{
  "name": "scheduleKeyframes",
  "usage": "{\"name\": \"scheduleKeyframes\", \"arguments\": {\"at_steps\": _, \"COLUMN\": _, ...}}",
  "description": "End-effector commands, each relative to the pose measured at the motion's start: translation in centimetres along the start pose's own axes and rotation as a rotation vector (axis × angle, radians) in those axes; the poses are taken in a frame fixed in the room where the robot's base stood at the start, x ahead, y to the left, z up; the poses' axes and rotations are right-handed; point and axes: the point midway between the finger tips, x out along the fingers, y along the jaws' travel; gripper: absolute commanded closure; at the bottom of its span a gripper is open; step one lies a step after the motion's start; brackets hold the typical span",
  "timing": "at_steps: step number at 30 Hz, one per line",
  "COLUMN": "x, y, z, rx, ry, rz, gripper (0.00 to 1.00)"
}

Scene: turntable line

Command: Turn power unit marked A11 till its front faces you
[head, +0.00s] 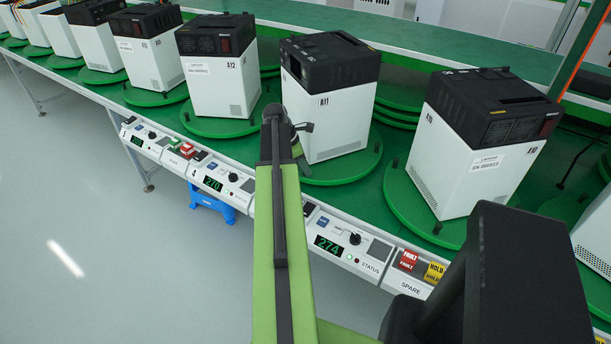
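The power unit marked A11 (345,115) is a white box with a black top, standing upright on a round green turntable (350,170). Its wide side with the mark and a small vent grille is turned toward me. A narrow face with a dark recess in the black part shows at its left, partly behind my arm. No serial label shows on the faces I see. My gripper (298,132) is beside the unit's lower left, over the turntable's left edge. Its fingers are small and dark, and I cannot tell whether they are open or touch anything.
Unit A12 (218,90) stands left on its own turntable, unit A10 (455,150) right; both show serial labels. A blue stool (210,200) is under the bench.

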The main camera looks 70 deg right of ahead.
Motion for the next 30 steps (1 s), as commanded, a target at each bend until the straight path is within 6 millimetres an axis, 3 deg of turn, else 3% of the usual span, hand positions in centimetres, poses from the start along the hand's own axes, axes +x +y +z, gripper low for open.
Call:
{"name": "scheduleKeyframes", "arguments": {"at_steps": 10, "x": 0.41, "y": 0.0, "z": 0.05, "rx": 0.0, "ry": 0.0, "rz": 0.0, "gripper": 0.73}}
{"name": "scheduleKeyframes", "arguments": {"at_steps": 16, "x": 0.41, "y": 0.0, "z": 0.03, "rx": 0.0, "ry": 0.0, "rz": 0.0, "gripper": 0.99}}
{"name": "scheduleKeyframes", "arguments": {"at_steps": 30, "x": 0.4, "y": -0.01, "z": -0.01, "rx": -0.001, "ry": 0.001, "rz": 0.0, "gripper": 1.0}}
